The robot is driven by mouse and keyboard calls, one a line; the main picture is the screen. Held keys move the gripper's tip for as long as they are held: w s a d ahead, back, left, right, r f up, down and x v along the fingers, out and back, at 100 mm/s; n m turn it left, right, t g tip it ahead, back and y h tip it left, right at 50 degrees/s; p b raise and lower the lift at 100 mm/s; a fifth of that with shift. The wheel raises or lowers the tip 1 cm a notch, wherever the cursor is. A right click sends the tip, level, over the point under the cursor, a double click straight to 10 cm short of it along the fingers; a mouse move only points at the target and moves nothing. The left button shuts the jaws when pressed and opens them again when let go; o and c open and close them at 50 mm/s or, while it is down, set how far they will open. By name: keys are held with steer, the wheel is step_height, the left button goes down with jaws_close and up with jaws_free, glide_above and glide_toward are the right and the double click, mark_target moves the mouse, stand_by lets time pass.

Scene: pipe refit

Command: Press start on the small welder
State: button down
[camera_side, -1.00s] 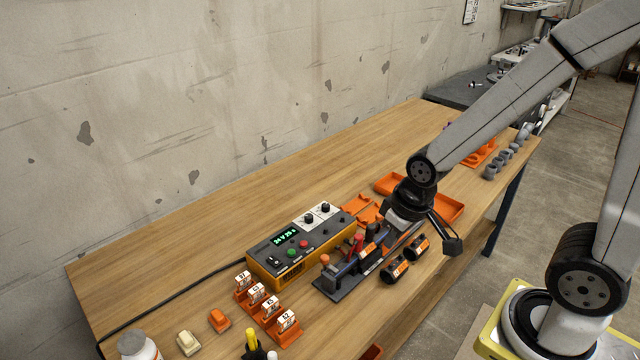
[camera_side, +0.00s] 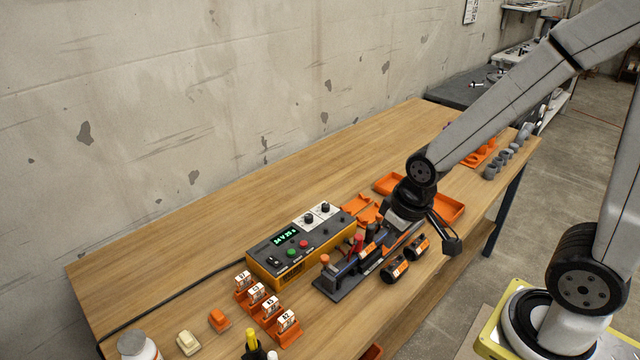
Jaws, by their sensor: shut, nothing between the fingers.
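The small welder (camera_side: 283,266) is a yellow and dark grey box on the bench. Its green display (camera_side: 285,238) is lit, but its text is too small to read surely. A green button (camera_side: 291,252) and a red button (camera_side: 303,244) sit side by side on its top, with a black switch near them. My gripper (camera_side: 371,236) is shut and empty. It is to the right of the welder, over the dark clamp fixture (camera_side: 340,288), apart from both buttons. Its fingertips are small and partly lost against the fixture.
Black cylinders with orange labels (camera_side: 396,270) lie right of the fixture. Orange trays (camera_side: 450,207) are behind my gripper. Labelled orange holders (camera_side: 268,306) stand in front of the welder. A black cable (camera_side: 190,293) runs left. The bench behind the welder is clear.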

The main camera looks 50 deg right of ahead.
steer(key=w+f+n+t, duration=0.25)
steer(key=w+n, duration=0.25)
steer(key=w, duration=0.8)
steer(key=n+t+y, duration=0.2)
steer(key=n+t, duration=0.2)
steer(key=n, duration=0.2)
glide_above(295, 252)
step_height(295, 252, down, 3)
steer(key=shift+f, duration=0.15)
steer(key=shift+f, duration=0.15)
steer(key=shift+f, duration=4.25)
steer(key=shift+f, duration=0.9)
steer(key=shift+r, duration=0.9)
